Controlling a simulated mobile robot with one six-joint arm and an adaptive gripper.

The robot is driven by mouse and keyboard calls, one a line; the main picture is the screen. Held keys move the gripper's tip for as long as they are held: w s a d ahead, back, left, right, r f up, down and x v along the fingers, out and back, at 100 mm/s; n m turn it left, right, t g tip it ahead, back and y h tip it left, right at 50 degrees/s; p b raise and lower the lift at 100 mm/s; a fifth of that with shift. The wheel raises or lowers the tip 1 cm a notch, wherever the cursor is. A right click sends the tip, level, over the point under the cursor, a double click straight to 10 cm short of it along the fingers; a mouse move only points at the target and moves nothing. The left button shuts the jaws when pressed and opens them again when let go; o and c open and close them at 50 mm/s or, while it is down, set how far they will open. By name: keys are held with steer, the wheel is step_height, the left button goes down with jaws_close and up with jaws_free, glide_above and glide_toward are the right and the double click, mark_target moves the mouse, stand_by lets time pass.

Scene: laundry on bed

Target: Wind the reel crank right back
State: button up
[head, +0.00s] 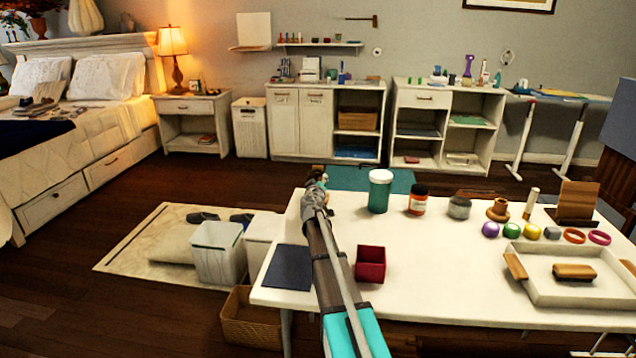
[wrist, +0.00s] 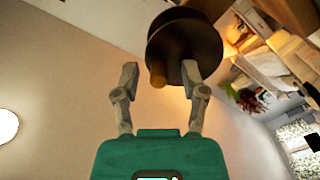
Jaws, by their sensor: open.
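The reel (wrist: 180,35) shows at the top of the wrist view as a dark brown spool with round flanges. A small tan peg (wrist: 157,77), which looks like its crank knob, sticks out from its face toward me. My gripper (wrist: 159,72) is open, with one finger on each side of the peg. The right finger overlaps the reel's flange in the picture; I cannot tell whether it touches. In the head view my gripper (head: 320,181) is over the table's back left, and my arm largely hides the reel there.
The white table (head: 440,285) holds a teal jar (head: 380,191) and an orange-brown jar (head: 418,199) right of my gripper. A red box (head: 370,264) and a dark blue mat (head: 288,268) lie nearer the front. A white tray (head: 590,290) is at the right.

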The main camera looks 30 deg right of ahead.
steer(key=v, duration=1.2)
stand_by(0.3)
steer(key=shift+r, duration=0.1)
